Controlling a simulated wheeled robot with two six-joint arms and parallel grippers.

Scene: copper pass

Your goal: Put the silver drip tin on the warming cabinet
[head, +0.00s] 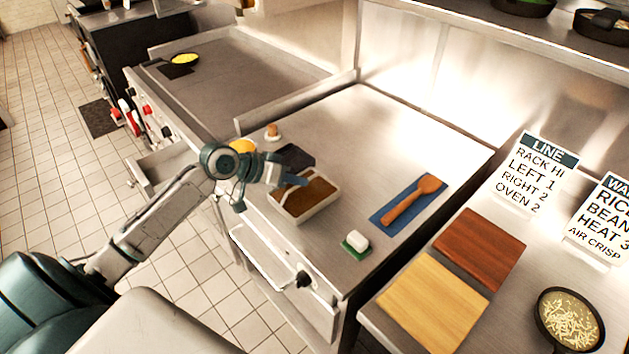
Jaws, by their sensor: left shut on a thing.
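A silver drip tin (325,205), a shallow rectangular pan with a brown inside, is at the front edge of a steel-topped cabinet (370,135) in the head view. The cabinet has a front door with a handle and looks like the warming cabinet. The fingers hide part of that rim. The tin looks roughly level; I cannot tell whether it rests on the steel top or hangs just above it. My right gripper is not in view.
Wooden boards (433,300) lie at right. The cabinet top's back is clear.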

